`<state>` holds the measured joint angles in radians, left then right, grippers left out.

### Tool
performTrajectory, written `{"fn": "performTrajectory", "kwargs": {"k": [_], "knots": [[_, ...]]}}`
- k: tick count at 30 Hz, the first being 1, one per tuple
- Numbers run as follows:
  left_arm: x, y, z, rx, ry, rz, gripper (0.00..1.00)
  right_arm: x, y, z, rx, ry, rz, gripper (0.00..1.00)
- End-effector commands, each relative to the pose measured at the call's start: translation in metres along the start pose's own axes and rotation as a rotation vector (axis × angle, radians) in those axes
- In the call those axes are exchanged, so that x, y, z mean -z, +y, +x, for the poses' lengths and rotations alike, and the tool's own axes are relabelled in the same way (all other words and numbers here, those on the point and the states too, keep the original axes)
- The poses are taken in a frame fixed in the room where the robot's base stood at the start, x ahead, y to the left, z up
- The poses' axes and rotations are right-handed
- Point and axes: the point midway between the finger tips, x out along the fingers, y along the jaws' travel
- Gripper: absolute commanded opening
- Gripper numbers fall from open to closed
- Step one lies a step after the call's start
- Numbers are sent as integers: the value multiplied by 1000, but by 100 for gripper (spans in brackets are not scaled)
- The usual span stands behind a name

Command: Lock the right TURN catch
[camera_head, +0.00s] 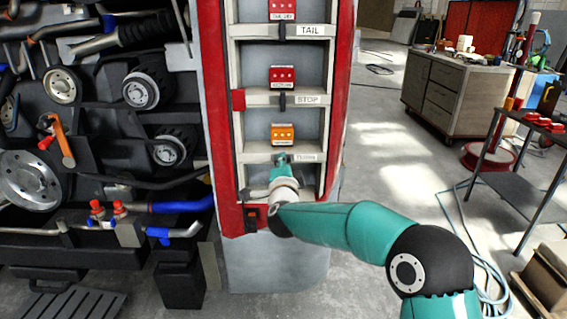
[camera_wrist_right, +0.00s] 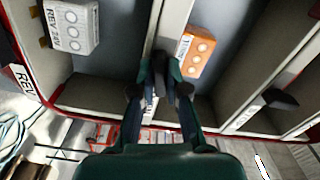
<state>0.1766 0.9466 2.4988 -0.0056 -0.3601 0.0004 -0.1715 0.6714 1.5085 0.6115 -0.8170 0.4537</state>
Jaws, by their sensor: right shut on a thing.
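The TURN catch (camera_wrist_right: 160,71) is a small dark lever on the pale rail (camera_head: 257,157) below the orange module (camera_head: 283,135). My right gripper (camera_head: 281,159) is at this rail, just left of the TURN label, and hides most of the catch in the head view. In the right wrist view my gripper's two fingers (camera_wrist_right: 160,80) are closed around the catch, one on each side. Its exact angle is hard to tell. The orange module also shows in the wrist view (camera_wrist_right: 197,52), seated beside the rail. My left gripper is in neither view.
Black catches at STOP (camera_head: 282,102) and TAIL (camera_head: 283,39) hang across their rails beneath red modules. A grey REV 24V module (camera_wrist_right: 72,25) sits in the neighbouring bay. Red posts flank the rack. Vehicle parts crowd the left; open floor lies right, before a workbench (camera_head: 455,95).

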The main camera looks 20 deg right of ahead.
Motion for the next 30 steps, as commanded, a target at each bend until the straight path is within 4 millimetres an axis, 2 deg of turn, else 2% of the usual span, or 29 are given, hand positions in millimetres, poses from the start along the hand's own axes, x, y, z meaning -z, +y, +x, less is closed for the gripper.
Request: {"fn": "performTrajectory", "kwargs": {"k": [1,30], "knots": [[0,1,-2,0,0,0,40,-2,5,0,-11,-5,-43,0],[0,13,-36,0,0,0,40,-3,6,-1,-12,-15,-961,0]]}}
